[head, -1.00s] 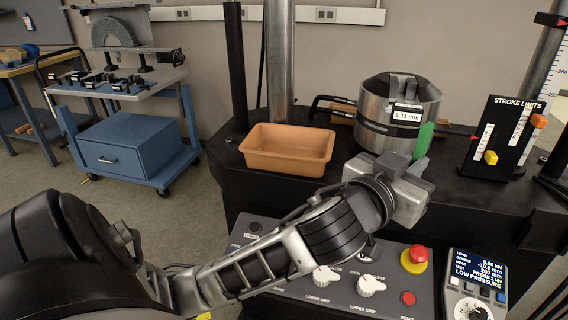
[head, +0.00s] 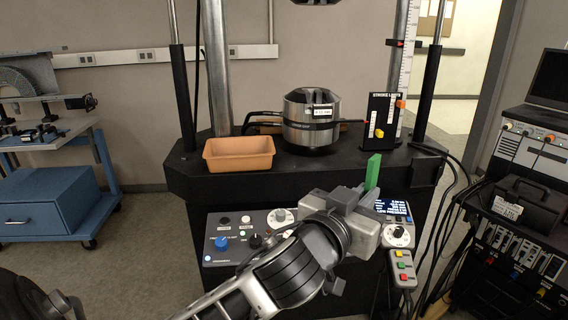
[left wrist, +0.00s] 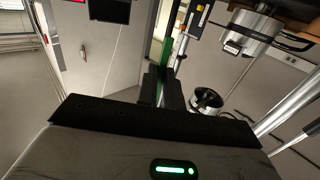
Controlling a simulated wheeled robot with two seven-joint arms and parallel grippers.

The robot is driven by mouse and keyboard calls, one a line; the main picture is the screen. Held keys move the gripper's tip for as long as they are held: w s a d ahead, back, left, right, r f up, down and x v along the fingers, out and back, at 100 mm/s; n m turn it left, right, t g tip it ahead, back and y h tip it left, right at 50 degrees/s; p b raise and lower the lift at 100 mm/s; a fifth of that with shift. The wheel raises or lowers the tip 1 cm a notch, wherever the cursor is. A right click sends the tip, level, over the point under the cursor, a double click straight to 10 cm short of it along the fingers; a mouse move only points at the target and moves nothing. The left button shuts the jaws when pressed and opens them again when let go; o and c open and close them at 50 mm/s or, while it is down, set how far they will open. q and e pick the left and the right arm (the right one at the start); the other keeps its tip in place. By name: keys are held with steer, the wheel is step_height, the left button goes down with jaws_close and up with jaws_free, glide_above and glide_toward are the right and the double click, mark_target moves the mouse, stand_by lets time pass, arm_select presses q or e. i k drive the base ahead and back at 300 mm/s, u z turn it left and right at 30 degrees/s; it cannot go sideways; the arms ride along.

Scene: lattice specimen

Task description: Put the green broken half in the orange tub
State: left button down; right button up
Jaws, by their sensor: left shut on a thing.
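The green broken half (head: 373,171) stands upright in my left gripper (head: 366,190), which is shut on it. It is held in front of the machine's black deck, above the control panel, and to the right of the tub. In the left wrist view the green half (left wrist: 167,45) shows as a thin strip beyond the two dark fingers (left wrist: 161,86). The orange tub (head: 239,163) sits on the left part of the black deck, apart from my gripper, and looks empty. My right gripper is not in view.
A steel grip cylinder (head: 311,125) stands on the deck right of the tub. A stroke limits panel (head: 380,120) stands further right. A control panel (head: 235,232) is below the deck's front edge.

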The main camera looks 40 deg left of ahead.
mark_target(239, 166)
steer(key=z, duration=0.25)
steer(key=i, duration=0.65)
steer(key=u, duration=1.3)
steer(key=i, duration=0.5)
